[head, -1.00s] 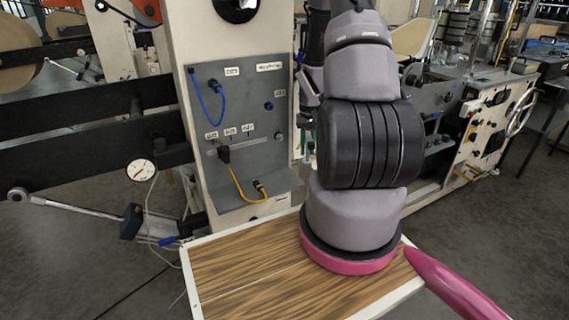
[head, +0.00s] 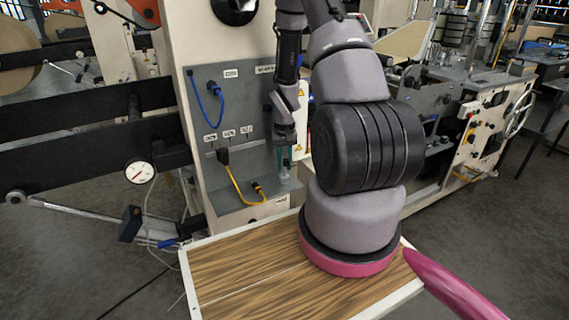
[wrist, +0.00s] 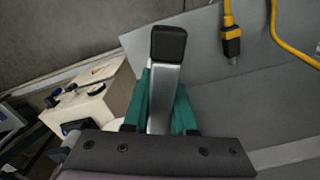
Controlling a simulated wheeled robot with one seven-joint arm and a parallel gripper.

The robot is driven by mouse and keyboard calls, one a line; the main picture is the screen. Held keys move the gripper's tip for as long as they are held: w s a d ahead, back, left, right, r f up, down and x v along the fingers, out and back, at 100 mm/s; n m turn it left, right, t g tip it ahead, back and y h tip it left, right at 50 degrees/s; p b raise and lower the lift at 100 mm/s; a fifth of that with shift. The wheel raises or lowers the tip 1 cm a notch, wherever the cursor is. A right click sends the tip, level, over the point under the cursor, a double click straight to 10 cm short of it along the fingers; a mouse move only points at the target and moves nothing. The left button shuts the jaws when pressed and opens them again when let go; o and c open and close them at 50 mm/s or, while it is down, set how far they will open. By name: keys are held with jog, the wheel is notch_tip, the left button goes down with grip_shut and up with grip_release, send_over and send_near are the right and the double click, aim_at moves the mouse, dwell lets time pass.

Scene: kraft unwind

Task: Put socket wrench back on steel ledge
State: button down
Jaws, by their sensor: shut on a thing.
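My gripper (head: 284,165) points down at the right end of the steel ledge (head: 232,196), at the foot of the grey panel. In the wrist view its teal fingers (wrist: 163,105) are shut on the socket wrench (wrist: 163,88), a silver bar with a black end (wrist: 168,43). The wrench's lower part is hidden between the fingers and behind the dark gripper body. In the head view the wrench is too small to make out clearly. The ledge also shows as a grey surface in the wrist view (wrist: 225,110). I cannot tell whether the wrench touches it.
A yellow cable (head: 236,184) with black plugs hangs from the panel (head: 235,105) down to the ledge, left of my gripper. A blue cable (head: 212,100) hangs higher up. A wood-topped table (head: 240,265) with white edges stands below. A dial gauge (head: 139,172) is at the left.

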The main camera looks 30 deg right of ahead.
jog(key=c, duration=0.7)
grip_release()
notch_tip(320, 180, up, 12)
jog(key=shift+r, duration=0.2)
jog(key=s+a+r+t, duration=0.2)
jog(key=s+a+r, duration=0.15)
jog(key=r, duration=0.55)
jog(key=s+a+r+t, duration=0.1)
jog(key=s+a+r, duration=0.25)
jog(key=r, duration=0.55)
jog(key=s+a+r+t, duration=0.2)
jog(key=s+a+r, duration=0.15)
jog(key=r, duration=0.65)
jog(key=s+a+r, duration=0.1)
jog(key=s, duration=0.2)
jog(key=s+a+r+t+y, duration=0.1)
jog(key=s+r, duration=0.1)
jog(key=s, duration=0.1)
jog(key=s+a+r+t+y, duration=0.1)
jog(key=s+r, duration=0.1)
jog(key=s, duration=0.1)
jog(key=shift+s, duration=0.15)
jog(key=shift+d, duration=0.1)
